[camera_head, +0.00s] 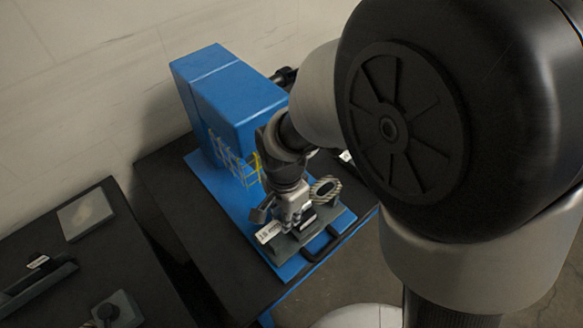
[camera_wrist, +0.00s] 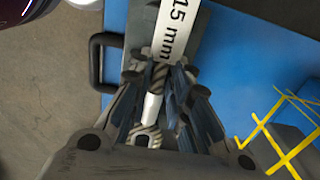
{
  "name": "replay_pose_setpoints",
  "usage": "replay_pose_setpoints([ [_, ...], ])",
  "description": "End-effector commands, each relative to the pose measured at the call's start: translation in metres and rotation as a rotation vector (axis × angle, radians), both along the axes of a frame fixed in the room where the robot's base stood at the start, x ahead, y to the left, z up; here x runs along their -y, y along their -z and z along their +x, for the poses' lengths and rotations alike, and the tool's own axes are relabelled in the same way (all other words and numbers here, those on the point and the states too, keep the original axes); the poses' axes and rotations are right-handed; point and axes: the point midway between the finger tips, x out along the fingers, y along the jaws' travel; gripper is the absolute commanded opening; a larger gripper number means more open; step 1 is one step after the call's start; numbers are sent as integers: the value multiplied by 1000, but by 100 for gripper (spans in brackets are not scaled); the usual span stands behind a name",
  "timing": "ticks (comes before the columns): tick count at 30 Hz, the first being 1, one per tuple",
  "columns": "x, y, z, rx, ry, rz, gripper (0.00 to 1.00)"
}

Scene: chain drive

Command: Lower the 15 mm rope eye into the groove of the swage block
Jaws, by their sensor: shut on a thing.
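The rope eye is a grey-and-tan striped loop (camera_head: 325,188) just right of my gripper in the head view. In the wrist view its rope and a pale metal sleeve (camera_wrist: 151,107) run between the fingers. My gripper (camera_head: 293,218) is shut on it; the fingers also show in the wrist view (camera_wrist: 163,85). The grey swage block (camera_wrist: 139,28) lies beneath, with a white "15 mm" label (camera_wrist: 176,32). The label also shows in the head view (camera_head: 268,232). My fingers hide the groove, and I cannot tell whether the rope touches the block.
A blue press (camera_head: 235,100) with yellow bars (camera_head: 248,168) rises behind the block. A black handle (camera_head: 322,246) stands at the front of the blue base (camera_head: 208,180). A second dark table (camera_head: 150,270) at left carries a grey plate (camera_head: 86,214) and small blocks.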

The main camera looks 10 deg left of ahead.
Motion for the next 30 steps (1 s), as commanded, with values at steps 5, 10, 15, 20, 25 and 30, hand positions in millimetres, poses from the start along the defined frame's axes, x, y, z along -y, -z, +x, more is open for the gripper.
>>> replay_pose_setpoints([
  [5, 0, 1, 0, 1, 0, 1, 0],
  [10, 0, 1, 0, 1, 0, 1, 0],
  [15, 0, 3, 0, 1, 0, 1, 0],
  [20, 0, 6, 0, 0, 0, 0, 0],
  [25, 0, 9, 0, 0, 0, 0, 0],
  [30, 0, 13, 0, 0, 0, 0, 0],
])
